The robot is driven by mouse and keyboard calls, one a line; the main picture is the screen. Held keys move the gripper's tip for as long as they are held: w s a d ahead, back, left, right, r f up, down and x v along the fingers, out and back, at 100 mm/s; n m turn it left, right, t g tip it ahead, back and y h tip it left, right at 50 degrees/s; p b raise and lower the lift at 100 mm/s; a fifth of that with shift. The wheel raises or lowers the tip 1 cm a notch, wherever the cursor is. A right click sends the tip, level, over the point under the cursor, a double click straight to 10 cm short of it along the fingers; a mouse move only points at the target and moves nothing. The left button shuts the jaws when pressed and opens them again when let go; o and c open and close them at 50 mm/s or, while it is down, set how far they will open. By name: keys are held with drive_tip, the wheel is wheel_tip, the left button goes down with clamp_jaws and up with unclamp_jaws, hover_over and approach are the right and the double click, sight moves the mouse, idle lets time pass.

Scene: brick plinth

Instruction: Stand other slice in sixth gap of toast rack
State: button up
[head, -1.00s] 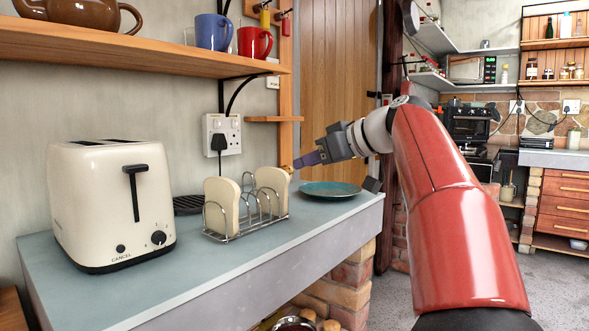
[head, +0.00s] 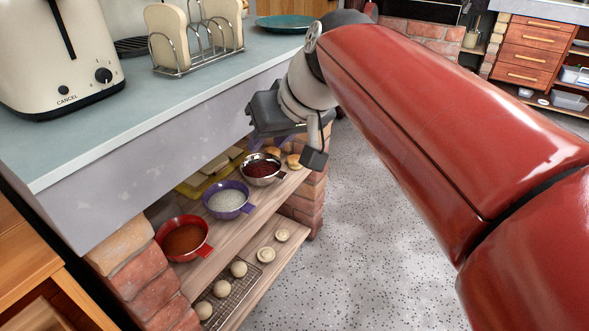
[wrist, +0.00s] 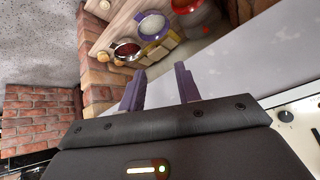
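The wire toast rack (head: 204,57) stands on the grey worktop, its top cut off by the frame. One white bread slice (head: 167,36) stands upright at its left end and another slice (head: 226,22) stands near its right end; I cannot count the exact gap. My gripper (head: 270,142) is below the worktop's front edge, close to the open shelf and well apart from the rack. In the wrist view my gripper (wrist: 160,84) shows two purple fingers spread wide with nothing held between them. The rack and its slices are not in the wrist view.
A cream toaster (head: 62,62) stands left of the rack, a teal plate (head: 284,23) right of it. The shelf below holds a red bowl (head: 183,240), a purple bowl (head: 228,200), a steel bowl (head: 262,170) and pale slabs on a yellow board (head: 196,187). Open floor lies right.

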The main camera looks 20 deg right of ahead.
drive_tip(key=s+f+m+g+h, duration=0.1)
drive_tip(key=s+f+h, duration=0.1)
drive_tip(key=s+f, duration=0.9)
wheel_tip(320, 180, down, 4)
drive_tip(key=shift+s+d+r+h, duration=0.1)
drive_tip(key=shift+s+d+h, duration=0.15)
drive_tip(key=shift+s+h, duration=0.15)
drive_tip(key=shift+o, duration=0.4)
idle(0.8)
